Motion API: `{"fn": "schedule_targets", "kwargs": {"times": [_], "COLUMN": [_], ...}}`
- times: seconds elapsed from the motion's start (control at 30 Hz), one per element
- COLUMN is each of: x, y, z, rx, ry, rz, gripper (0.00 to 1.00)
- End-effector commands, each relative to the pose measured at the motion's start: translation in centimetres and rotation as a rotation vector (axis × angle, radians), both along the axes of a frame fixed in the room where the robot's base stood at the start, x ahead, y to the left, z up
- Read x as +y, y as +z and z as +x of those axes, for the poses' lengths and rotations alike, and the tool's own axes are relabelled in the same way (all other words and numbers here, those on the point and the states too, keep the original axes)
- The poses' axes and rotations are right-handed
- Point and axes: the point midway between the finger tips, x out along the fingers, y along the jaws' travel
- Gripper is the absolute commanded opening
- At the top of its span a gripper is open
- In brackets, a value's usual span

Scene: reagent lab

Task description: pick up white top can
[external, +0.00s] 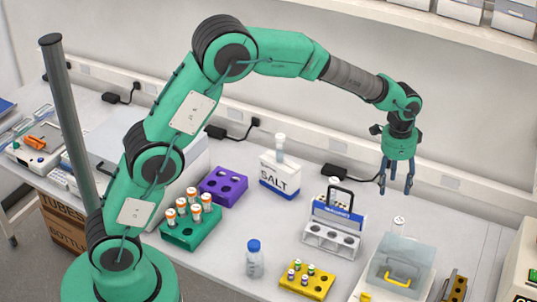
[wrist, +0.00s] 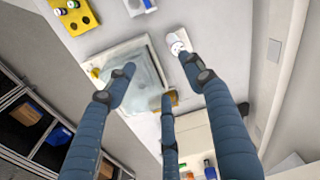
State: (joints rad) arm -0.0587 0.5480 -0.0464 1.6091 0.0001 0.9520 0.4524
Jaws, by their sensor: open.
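A small can with a white top (external: 398,224) stands on the bench just behind a clear-lidded box. In the wrist view the white can (wrist: 176,42) shows beyond the tip of the right finger, which partly covers it. My gripper (external: 396,190) hangs above the bench, pointing down, over the area by the can and apart from it. Its blue-grey fingers (wrist: 158,78) are spread open with nothing between them.
The clear-lidded box (external: 398,262) with a yellow handle stands in front of the can. A white and blue rack (external: 331,236) is to the left, with a yellow tube rack (external: 307,277) nearer the front. A salt box (external: 280,178) stands further left. Bench right of the can is clear.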

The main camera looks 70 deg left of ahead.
Motion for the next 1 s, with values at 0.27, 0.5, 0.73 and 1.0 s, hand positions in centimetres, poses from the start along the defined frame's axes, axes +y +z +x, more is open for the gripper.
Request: {"fn": "schedule_targets", "kwargs": {"times": [0.27, 0.5, 0.73, 1.0], "x": [0.9, 1.3, 1.4, 1.4], "y": [-5.7, -9.0, -9.8, -9.9], "z": [4.1, 5.9, 6.2, 6.2], "rx": [0.051, 0.073, 0.078, 0.079], "ry": [-0.044, -0.069, -0.075, -0.075], "rz": [-0.001, -0.001, -0.002, -0.001], "gripper": [0.53, 0.53, 0.53, 0.53]}}
